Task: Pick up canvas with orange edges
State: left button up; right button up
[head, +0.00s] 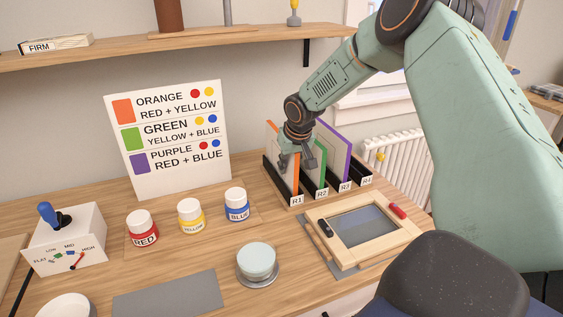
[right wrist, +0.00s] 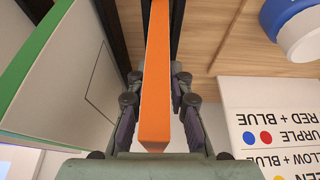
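The canvas with orange edges (head: 296,174) stands upright in slot R1 of the black rack (head: 283,196) in the head view. My right gripper (head: 289,159) is at its upper part. In the right wrist view the orange edge (right wrist: 161,75) runs between the two fingers of my right gripper (right wrist: 159,98). One finger is on each side, with a narrow gap visible on both sides, so the gripper is open around the canvas. My gripper hides part of the canvas in the head view. My left gripper is not in view.
A green-edged canvas (head: 321,165) and a purple-edged canvas (head: 336,144) stand in the same rack, close beside. A wooden frame (head: 399,238) lies in front of it. Red (head: 142,229), yellow (head: 191,216) and blue (head: 237,205) paint jars and a colour chart (head: 190,173) are to the left.

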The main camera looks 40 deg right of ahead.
jog(key=shift+a+r, duration=0.15)
grip_shut()
